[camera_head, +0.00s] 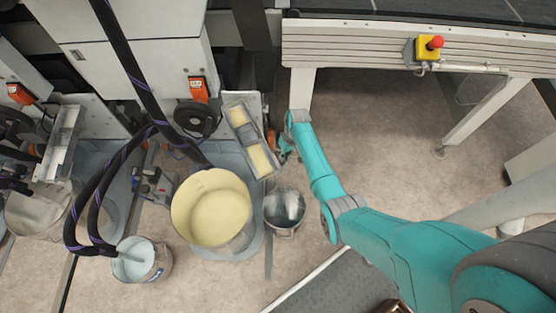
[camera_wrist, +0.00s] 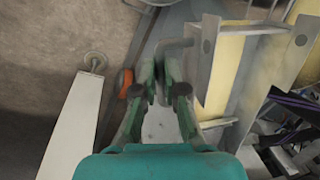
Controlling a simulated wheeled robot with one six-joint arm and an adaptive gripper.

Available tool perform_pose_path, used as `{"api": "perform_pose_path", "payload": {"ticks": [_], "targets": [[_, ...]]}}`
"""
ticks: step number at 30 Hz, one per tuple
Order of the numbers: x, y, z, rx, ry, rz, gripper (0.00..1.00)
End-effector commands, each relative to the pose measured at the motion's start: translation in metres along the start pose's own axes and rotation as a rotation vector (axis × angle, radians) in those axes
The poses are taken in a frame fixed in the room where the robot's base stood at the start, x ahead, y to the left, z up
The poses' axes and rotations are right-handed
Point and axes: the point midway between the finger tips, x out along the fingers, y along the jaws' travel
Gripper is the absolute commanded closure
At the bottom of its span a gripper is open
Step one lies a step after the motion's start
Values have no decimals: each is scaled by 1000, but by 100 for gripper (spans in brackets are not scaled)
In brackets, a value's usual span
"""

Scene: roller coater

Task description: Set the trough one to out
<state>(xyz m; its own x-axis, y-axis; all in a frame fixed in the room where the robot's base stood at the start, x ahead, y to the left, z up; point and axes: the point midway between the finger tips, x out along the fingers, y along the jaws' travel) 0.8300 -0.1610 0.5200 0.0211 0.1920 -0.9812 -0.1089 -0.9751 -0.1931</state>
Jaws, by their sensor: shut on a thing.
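A narrow grey trough (camera_head: 246,132) with pale yellow liquid in it stands out from the machine, above the yellow bucket, in the head view. Its grey frame (camera_wrist: 208,55) and yellow inside fill the upper right of the wrist view. My gripper (camera_head: 284,149) is at the trough's right side. In the wrist view my gripper (camera_wrist: 160,78) has its fingers close together on a grey bent handle (camera_wrist: 176,45) beside the trough. The fingers partly hide the exact grip. A second, empty-looking grey trough (camera_head: 58,148) is at the far left.
A large yellow bucket (camera_head: 212,212), a dark metal bucket (camera_head: 284,208) and a smaller bucket of pale liquid (camera_head: 140,260) stand below the trough. Thick black hoses (camera_head: 130,65) hang at left. A conveyor frame (camera_head: 350,45) with a red stop button (camera_head: 435,42) is behind. Floor right of the arm is open.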

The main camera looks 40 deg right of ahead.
Motion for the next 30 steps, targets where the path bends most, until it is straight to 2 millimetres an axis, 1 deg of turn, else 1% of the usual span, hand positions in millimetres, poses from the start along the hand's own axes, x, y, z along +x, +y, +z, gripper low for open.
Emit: {"api": "perform_pose_path", "payload": {"ticks": [3,6,22,23,24,25,26,30], "targets": [[-2,9,-3,-22,-3,0,100],[-3,12,-4,-35,-6,0,100],[-5,20,-6,-48,-4,8,100],[-5,20,-6,-47,-4,8,87],[-5,20,-6,-47,-4,8,77],[-5,20,-6,-47,-4,7,70],[-5,20,-6,-47,-4,7,65],[-4,18,-6,-48,-6,4,65]]}}
